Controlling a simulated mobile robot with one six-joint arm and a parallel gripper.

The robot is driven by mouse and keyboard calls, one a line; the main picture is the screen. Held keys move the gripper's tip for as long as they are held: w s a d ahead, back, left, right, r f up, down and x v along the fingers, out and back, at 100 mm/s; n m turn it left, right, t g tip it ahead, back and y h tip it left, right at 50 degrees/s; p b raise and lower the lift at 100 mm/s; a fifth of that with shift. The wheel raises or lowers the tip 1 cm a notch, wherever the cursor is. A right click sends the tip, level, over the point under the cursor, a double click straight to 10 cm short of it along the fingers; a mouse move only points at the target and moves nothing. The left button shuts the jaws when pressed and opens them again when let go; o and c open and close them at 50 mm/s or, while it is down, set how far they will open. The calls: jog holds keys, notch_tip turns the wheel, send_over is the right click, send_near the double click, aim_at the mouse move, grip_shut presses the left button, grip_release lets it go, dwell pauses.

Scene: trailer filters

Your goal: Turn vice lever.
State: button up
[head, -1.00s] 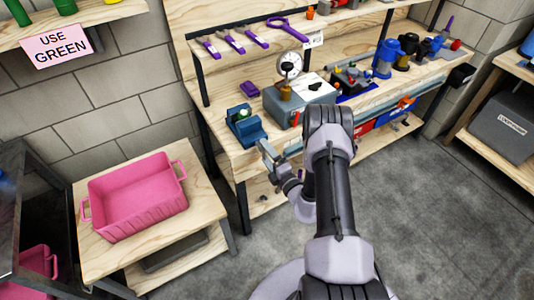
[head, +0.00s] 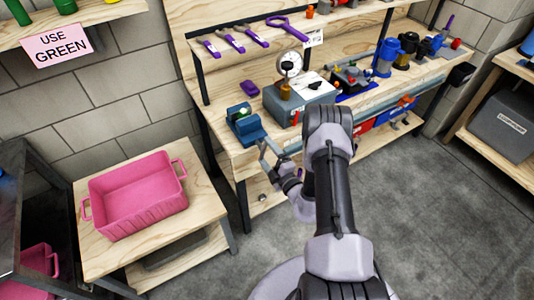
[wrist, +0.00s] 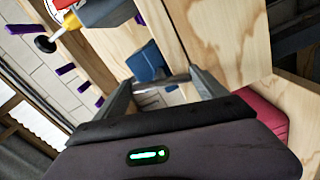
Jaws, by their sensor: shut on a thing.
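The blue vice (head: 243,125) sits at the left front corner of the workbench, and it also shows in the wrist view (wrist: 147,62) just beyond the fingers. My gripper (head: 269,152) is at the front of the vice, below the bench top's edge. In the wrist view my gripper (wrist: 161,86) has its two fingers apart with the grey metal vice lever (wrist: 165,82) spanning between them, gripped. The lever is too small to make out clearly in the head view.
A grey box with a dial gauge (head: 289,64) stands right of the vice. A purple block (head: 249,88) lies behind it. A pink bin (head: 137,195) sits on a low table at left. Open floor (head: 430,200) lies to the right.

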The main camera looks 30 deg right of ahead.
jog(key=shift+w+r, duration=0.1)
jog(key=shift+r, duration=0.05)
jog(key=o, duration=1.3)
jog(key=s+p, duration=0.3)
jog(key=s, duration=1.4)
jog(key=shift+s+d, duration=0.2)
jog(key=shift+d, duration=0.1)
